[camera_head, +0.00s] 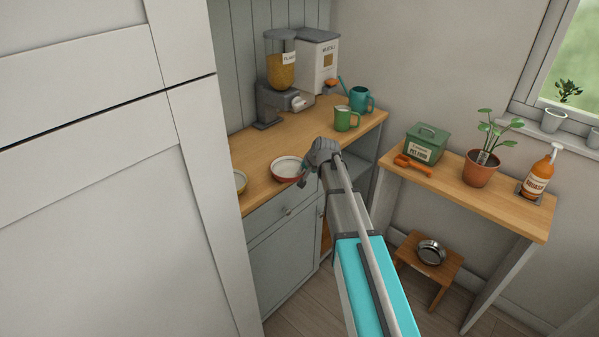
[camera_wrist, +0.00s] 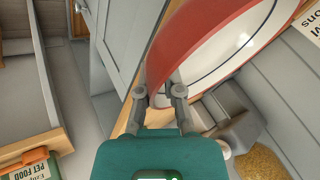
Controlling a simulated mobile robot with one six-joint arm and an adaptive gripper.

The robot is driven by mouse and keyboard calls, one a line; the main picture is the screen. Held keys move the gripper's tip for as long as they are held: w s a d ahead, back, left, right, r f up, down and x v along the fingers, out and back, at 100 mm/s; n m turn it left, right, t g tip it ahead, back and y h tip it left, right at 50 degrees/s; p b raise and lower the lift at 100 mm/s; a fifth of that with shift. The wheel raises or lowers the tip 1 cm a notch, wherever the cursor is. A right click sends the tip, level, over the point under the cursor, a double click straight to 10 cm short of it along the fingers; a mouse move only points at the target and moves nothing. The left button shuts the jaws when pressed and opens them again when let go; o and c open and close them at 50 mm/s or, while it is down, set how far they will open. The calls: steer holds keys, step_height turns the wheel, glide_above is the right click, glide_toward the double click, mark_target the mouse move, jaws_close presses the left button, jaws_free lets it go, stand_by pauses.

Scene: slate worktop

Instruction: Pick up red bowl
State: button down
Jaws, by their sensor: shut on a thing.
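The red bowl (camera_head: 287,168), red outside and white inside, is at the front edge of the wooden counter in the head view. My gripper (camera_head: 304,174) reaches it from the right and is shut on its near right rim. In the wrist view the bowl (camera_wrist: 192,36) is large and tilted in the picture, with a dark line around its white inside. My gripper's two fingers (camera_wrist: 158,90) meet its red wall there. I cannot tell whether the bowl touches the counter.
On the counter (camera_head: 262,150) are a yellowish bowl (camera_head: 240,181) to the left, a green mug (camera_head: 345,119), a teal watering can (camera_head: 361,99) and a cereal dispenser (camera_head: 281,72) behind. A tall white cabinet (camera_head: 110,200) stands close on the left. A side table (camera_head: 465,191) stands right.

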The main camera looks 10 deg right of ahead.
steer(key=shift+r, duration=0.2)
step_height(320, 180, up, 3)
steer(key=p, duration=0.3)
steer(key=s+d+r+p, duration=0.8)
steer(key=s+r+p, duration=0.1)
steer(key=s+p, duration=0.1)
steer(key=shift+s+r, duration=0.35)
steer(key=shift+s, duration=0.3)
